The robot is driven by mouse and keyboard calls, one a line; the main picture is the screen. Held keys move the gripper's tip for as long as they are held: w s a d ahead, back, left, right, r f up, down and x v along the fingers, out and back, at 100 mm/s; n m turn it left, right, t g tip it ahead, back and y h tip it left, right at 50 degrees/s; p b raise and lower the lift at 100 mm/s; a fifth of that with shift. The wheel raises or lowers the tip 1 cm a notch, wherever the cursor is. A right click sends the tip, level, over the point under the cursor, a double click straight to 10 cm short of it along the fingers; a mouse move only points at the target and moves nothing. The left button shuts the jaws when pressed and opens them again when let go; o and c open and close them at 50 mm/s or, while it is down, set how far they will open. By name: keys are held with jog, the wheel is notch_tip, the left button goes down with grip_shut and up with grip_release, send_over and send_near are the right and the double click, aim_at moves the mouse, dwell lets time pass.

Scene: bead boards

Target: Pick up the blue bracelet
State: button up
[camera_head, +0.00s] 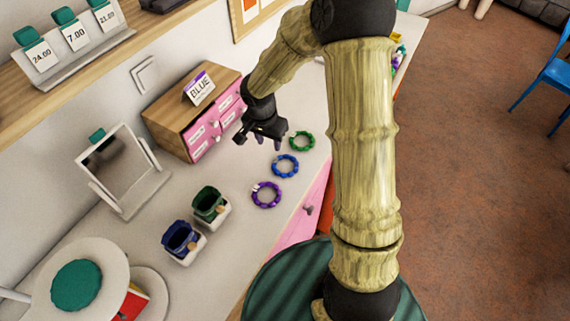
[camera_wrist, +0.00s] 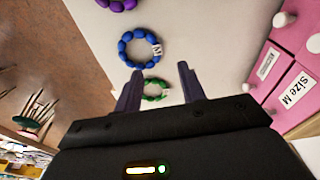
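The blue bracelet (camera_head: 285,177) is a ring of beads lying flat on the white counter, between the green and purple bracelets. In the wrist view the blue bracelet (camera_wrist: 125,48) lies beyond the fingertips, with a white letter tag on its right side. My gripper (camera_head: 268,141) is above the counter, up and left of the blue bracelet, near the pink drawers. In the wrist view my gripper (camera_wrist: 160,68) is open and empty. The green bracelet (camera_wrist: 154,97) shows between its fingers, apart from them.
The purple bracelet (camera_head: 266,206) lies nearer the front. A wooden drawer box (camera_head: 165,120) with a BLUE sign (camera_head: 199,88) stands at the wall. A mirror (camera_head: 124,165) and green and blue holders (camera_head: 208,205) stand left. The counter edge is right of the bracelets.

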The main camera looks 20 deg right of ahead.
send_over(275, 160)
jog(key=a, duration=0.1)
jog(key=f, duration=0.4)
jog(key=shift+s+a+f, duration=0.15)
jog(key=shift+s+f, duration=0.1)
jog(key=shift+f, duration=0.1)
jog(key=shift+f+p, duration=0.45)
jog(key=shift+w+d+f+p, duration=0.2)
jog(key=shift+d+f, duration=0.1)
jog(key=shift+f, duration=0.75)
jog(key=shift+w+d+f+p, duration=0.1)
jog(key=shift+d+f+p, duration=0.15)
jog(key=shift+f, duration=0.75)
jog(key=shift+s, duration=0.1)
grip_shut()
